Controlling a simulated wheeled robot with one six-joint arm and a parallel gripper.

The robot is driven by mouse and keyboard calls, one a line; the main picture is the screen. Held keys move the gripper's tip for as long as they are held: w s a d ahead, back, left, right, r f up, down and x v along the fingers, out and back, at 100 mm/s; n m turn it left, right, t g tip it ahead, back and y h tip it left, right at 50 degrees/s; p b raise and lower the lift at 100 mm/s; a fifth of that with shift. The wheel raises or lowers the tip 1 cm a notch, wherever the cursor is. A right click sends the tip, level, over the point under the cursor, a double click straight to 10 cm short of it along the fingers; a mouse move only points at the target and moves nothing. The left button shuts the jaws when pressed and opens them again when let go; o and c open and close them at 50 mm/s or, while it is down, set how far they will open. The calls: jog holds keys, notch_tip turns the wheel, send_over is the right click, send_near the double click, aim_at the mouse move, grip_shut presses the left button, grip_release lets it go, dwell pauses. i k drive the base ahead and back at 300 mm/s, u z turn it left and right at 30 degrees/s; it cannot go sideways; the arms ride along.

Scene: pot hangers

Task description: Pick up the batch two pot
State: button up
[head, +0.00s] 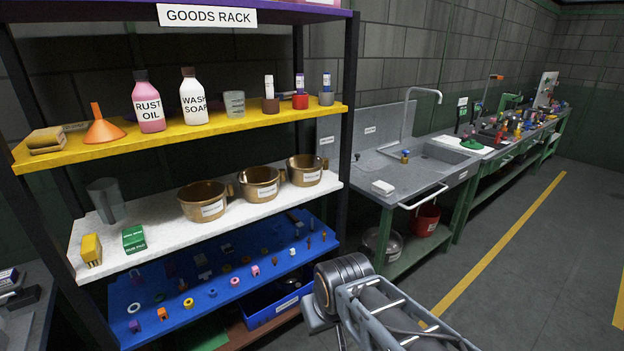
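Three brass-coloured pots with side handles stand upright in a row on the white middle shelf of the goods rack: a left pot (203,200), a middle pot (260,185) and a right pot (306,170). Each has a small white label on its front, too small to read, so I cannot tell which is batch two. Part of my arm shows at the bottom right, in front of and below the shelves, apart from the pots. I cannot make out my gripper's fingers in this view.
The yellow shelf (190,140) above holds bottles, an orange funnel (103,126) and small containers. A blue shelf with small parts lies below. A sink bench (420,175) stands right; floor beyond is clear.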

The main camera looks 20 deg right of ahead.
aim_at(257, 185)
jog(key=u, duration=0.8)
jog(key=i, duration=1.55)
jog(key=z, duration=0.65)
